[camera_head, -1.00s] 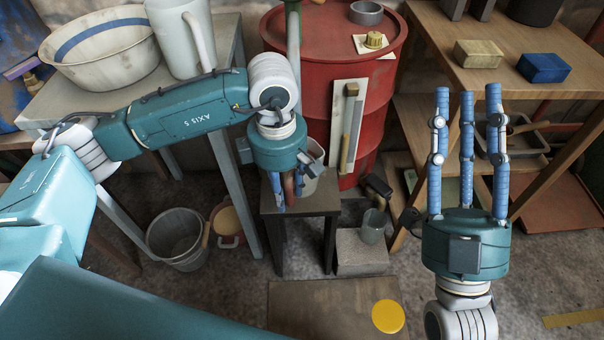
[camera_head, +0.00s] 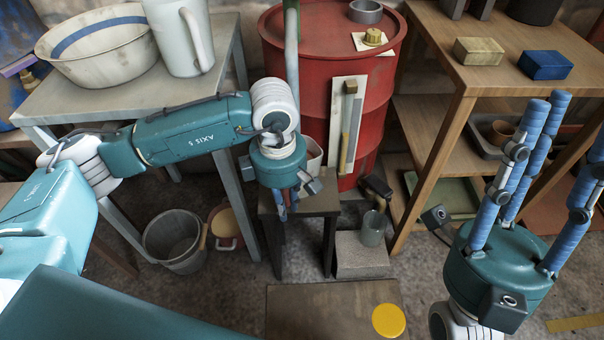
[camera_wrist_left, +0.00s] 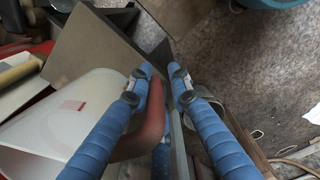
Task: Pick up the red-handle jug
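The red-handle jug (camera_head: 313,158) is white and stands on a small dark stool beside the red drum, mostly hidden by my left gripper (camera_head: 287,203). In the left wrist view its white body (camera_wrist_left: 62,115) is at left and its red handle (camera_wrist_left: 152,118) lies between my blue fingers (camera_wrist_left: 160,72). The handle is close to the left finger; a gap shows between it and the right finger. My left gripper points down, its fingers apart around the handle. My right gripper (camera_head: 565,125) is open and empty at the right, fingers pointing up.
A bowl (camera_head: 100,60) and a plain white jug (camera_head: 180,40) stand on the left table. The red drum (camera_head: 330,40) stands behind the stool (camera_head: 318,205). A wooden shelf (camera_head: 440,125) is at right. Buckets (camera_head: 175,240) and a grey block (camera_head: 360,258) are on the floor.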

